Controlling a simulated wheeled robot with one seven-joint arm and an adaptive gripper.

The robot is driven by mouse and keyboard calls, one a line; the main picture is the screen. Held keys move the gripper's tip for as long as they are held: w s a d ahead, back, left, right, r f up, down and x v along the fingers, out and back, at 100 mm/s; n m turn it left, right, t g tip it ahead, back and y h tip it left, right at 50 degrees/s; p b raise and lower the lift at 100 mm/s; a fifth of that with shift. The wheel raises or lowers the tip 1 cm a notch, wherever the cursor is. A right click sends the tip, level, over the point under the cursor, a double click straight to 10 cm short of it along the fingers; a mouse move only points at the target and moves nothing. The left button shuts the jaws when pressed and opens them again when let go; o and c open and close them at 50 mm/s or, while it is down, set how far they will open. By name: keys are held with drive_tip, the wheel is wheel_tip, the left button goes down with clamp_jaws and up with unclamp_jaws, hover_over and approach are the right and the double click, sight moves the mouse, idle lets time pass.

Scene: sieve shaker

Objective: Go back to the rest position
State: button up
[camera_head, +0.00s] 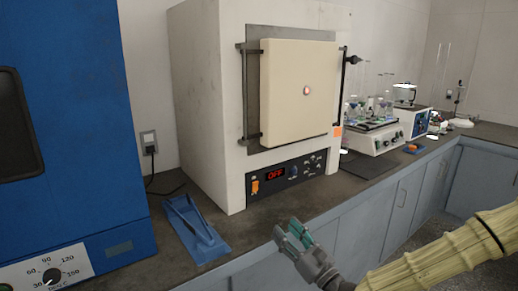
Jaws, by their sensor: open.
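My gripper (296,236) is at the lower middle of the head view, with teal fingers, in front of the counter's front edge. It is open, and I see nothing between its fingers. My arm, in a pale yellow ribbed cover, reaches in from the right edge. No sieve shaker that I can name for sure is in view.
A white furnace (205,100) with a shut cream door (295,95) and a display reading OFF stands on the dark counter (330,196). A blue oven (80,120) is at left. A blue stand (196,230) lies between them. A shaker with flasks (374,140) stands behind right.

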drive_tip(key=s+a+f+n+g+y+p, duration=0.1)
drive_tip(key=s+a+f+n+g+y, duration=0.1)
drive_tip(key=s+a+f+n+g, duration=0.45)
drive_tip(key=s+a+f+n+g+y+p, duration=0.2)
drive_tip(key=s+a+f+g, duration=0.3)
drive_tip(key=s, duration=0.4)
drive_tip(key=s+d+f+n+g+h+p, duration=0.1)
drive_tip(key=s+f+n+g+h, duration=0.15)
drive_tip(key=s+f+g, duration=0.4)
drive_tip(key=s+d+f+n+g+h+p, duration=0.1)
drive_tip(key=s+d+f+n+g+h, duration=0.15)
drive_tip(key=s, duration=0.65)
drive_tip(key=s+d+f+n+g+h+p, duration=0.2)
drive_tip(key=s+d+f+n+h+p, duration=0.1)
drive_tip(key=s+d+f+n+h, duration=0.8)
drive_tip(key=w+d+n+t+p, duration=0.1)
drive_tip(key=d+n+t+p, duration=0.2)
drive_tip(key=d, duration=0.8)
drive_tip(key=shift+w+d+f+n+t, duration=0.3)
drive_tip(key=shift+w+n+t, duration=0.15)
drive_tip(key=shift+t, duration=0.6)
drive_tip(key=shift+h, duration=0.3)
